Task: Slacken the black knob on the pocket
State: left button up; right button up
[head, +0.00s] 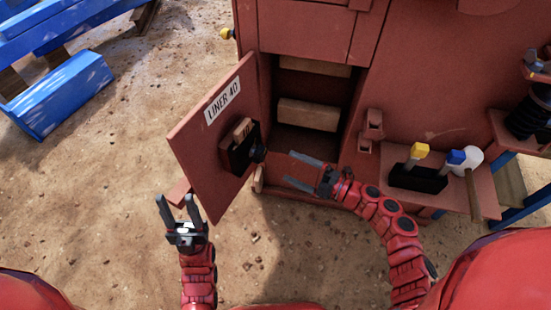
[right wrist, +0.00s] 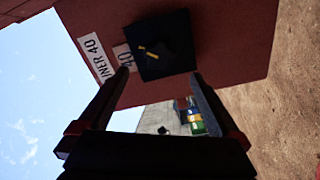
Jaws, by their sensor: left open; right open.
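The black pocket (head: 238,158) is fixed to the open red door (head: 196,140), below a white "LINER 40" label. A wooden block (head: 243,128) marked 40 stands in the pocket. The black knob (head: 259,154) sticks out of the pocket's right side. In the right wrist view the knob (right wrist: 156,52) bears a yellow mark and lies ahead, between the finger lines. My right gripper (head: 288,168) is open and empty, just right of the knob and apart from it. My left gripper (head: 176,204) is open and empty, below the door's lower left edge.
Behind the door, the red machine's open compartment holds wooden blocks (head: 308,114). A red shelf (head: 400,200) at right carries a black holder (head: 418,178) with yellow and blue tools, and a mallet (head: 468,162). Blue beams (head: 60,95) lie at upper left. Bare ground is at lower left.

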jog(key=v, duration=0.7)
jog(key=shift+d, duration=0.2)
jog(key=shift+s, duration=0.15)
